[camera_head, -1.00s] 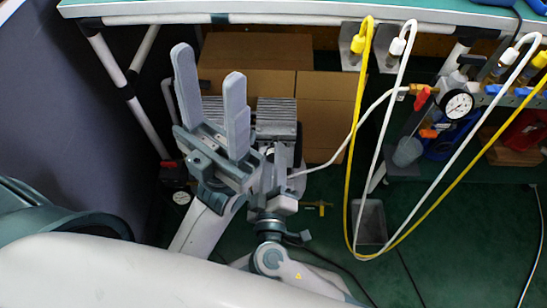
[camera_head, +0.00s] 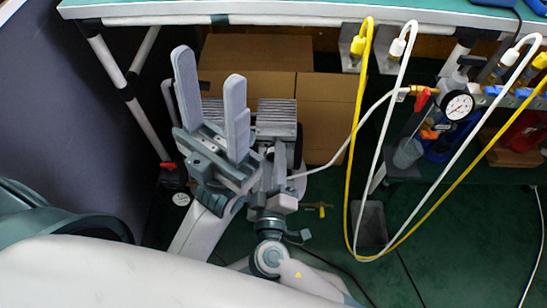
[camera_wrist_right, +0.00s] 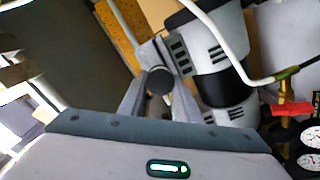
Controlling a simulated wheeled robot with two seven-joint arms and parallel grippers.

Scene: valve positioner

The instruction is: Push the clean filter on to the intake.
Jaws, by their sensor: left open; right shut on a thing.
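My right gripper (camera_wrist_right: 160,62) is shut on a small dark round piece (camera_wrist_right: 160,81), which looks like the clean filter. It is held close beside a white and grey machine with a black band (camera_wrist_right: 222,84). The intake cannot be made out; the gripper and the held piece may hide it. In the head view my right gripper (camera_head: 284,150) is low in front of the machine's finned grey block (camera_head: 276,112), and the filter cannot be made out there. My left gripper (camera_head: 209,62) is open and empty, its two long grey fingers pointing up in front of the machine.
A bench top (camera_head: 300,10) runs above, with a cardboard box (camera_head: 325,105) behind the machine. Yellow (camera_head: 354,140) and white hoses (camera_head: 379,130) hang at the right. A pressure gauge (camera_head: 457,105) and red-handled valve (camera_head: 421,100) are at the right.

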